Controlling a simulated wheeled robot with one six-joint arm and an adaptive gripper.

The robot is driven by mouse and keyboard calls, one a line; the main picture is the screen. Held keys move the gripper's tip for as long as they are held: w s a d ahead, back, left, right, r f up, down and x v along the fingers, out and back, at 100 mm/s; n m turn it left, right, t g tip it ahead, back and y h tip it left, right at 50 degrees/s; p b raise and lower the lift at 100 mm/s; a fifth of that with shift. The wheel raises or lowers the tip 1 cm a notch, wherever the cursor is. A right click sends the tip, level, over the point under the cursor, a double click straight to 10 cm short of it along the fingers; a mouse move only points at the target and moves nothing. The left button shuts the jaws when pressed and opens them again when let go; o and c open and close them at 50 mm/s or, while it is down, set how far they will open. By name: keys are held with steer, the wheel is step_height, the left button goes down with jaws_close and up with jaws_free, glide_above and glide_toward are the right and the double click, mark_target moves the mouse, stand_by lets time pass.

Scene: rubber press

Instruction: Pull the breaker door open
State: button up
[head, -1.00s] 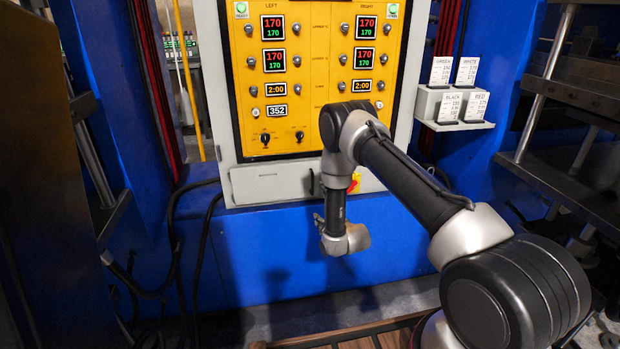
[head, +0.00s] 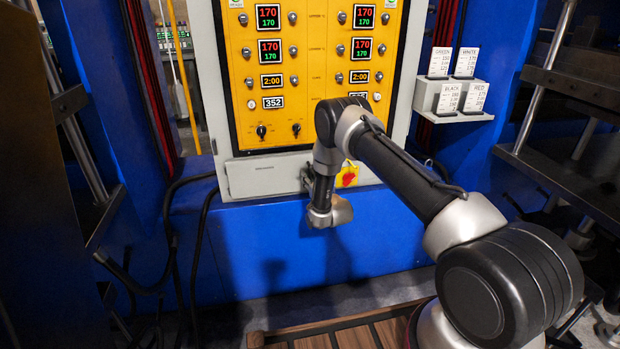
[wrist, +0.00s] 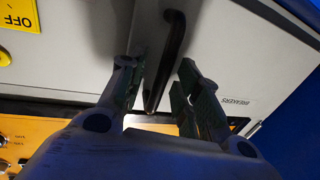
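The breaker door (head: 264,178) is the light grey panel at the bottom of the control cabinet, and it looks shut. It also fills much of the wrist view (wrist: 225,65), with a label reading BREAKERS upside down. Its black bar handle (wrist: 174,40) lies between my gripper's fingers in that picture. My gripper (wrist: 158,66) is open, its two fingers apart on either side of the handle. I cannot tell whether either finger touches it. In the head view the fingers are hidden behind my wrist, and the handle (head: 306,177) is partly covered by my arm.
A yellow and red switch (head: 347,175) sits right of the door; its yellow OFF plate (wrist: 20,14) shows in the wrist view. The yellow control panel (head: 310,90) is above. A card holder (head: 450,97) projects at right. Cables (head: 172,230) hang at left. A slatted wooden platform (head: 350,333) lies below.

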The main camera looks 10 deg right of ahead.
steer(key=shift+w, duration=0.15)
jaws_close()
